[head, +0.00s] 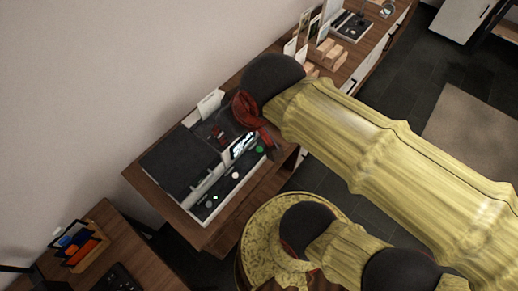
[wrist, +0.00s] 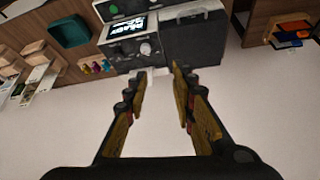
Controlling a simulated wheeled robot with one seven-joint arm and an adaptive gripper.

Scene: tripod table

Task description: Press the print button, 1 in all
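A grey and black printer (head: 178,163) sits on a wooden desk, with a lit screen (head: 243,145) on its front panel. A round green button (head: 259,149) is beside the screen, and small pale buttons lie further along the panel. No button label is legible. In the wrist view the printer (wrist: 192,40), screen (wrist: 128,29) and green button (wrist: 110,9) appear at the top. My gripper (wrist: 159,72) is open and empty, its fingers apart. In the head view my gripper (head: 272,147) is close to the green button's end of the panel; contact cannot be told.
A white card (head: 210,103) stands behind the printer. Wooden blocks (head: 328,54) and another device (head: 350,26) are further along the desk. An organizer (head: 80,245) is on the lower left desk. A teal bin (wrist: 68,31) shows in the wrist view.

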